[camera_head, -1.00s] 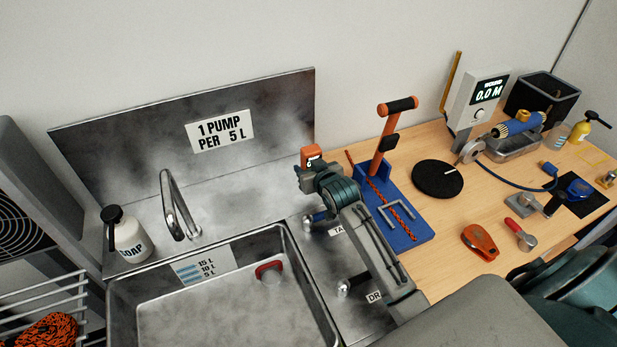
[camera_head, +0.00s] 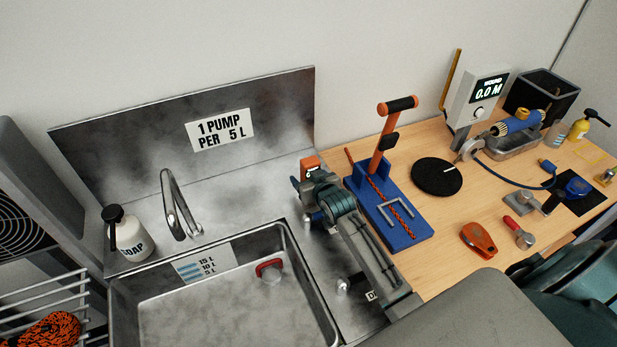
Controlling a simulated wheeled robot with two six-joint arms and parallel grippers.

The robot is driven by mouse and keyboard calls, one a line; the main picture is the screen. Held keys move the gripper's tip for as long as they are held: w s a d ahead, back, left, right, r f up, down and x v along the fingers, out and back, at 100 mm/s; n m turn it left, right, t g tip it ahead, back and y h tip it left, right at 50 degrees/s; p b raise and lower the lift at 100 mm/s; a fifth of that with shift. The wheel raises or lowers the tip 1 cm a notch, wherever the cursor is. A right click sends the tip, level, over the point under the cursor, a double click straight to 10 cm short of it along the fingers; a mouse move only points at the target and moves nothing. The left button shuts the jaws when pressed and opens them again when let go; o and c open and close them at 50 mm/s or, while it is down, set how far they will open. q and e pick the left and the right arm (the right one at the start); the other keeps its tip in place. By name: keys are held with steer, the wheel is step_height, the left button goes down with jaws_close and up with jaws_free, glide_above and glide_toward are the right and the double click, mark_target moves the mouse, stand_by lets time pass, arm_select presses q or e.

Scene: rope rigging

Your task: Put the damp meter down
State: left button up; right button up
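The damp meter, a small orange block with a dark screen (camera_head: 310,165), is at the tip of my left gripper (camera_head: 309,180), above the steel ledge between the sink and the wooden bench. The gripper appears shut on it, though the arm largely hides the fingertips. I cannot tell whether the meter touches the steel. My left arm reaches up from the bottom of the view, over the ledge. The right gripper is out of view; only dark teal parts of mine show at the lower right.
The sink (camera_head: 150,300), with a red-handled item (camera_head: 269,270) inside, is left of the arm. A tap (camera_head: 176,205) and soap bottle (camera_head: 127,235) stand behind it. A blue stand (camera_head: 405,235) with an orange post is close on the right. An orange tool (camera_head: 478,240) lies on the bench.

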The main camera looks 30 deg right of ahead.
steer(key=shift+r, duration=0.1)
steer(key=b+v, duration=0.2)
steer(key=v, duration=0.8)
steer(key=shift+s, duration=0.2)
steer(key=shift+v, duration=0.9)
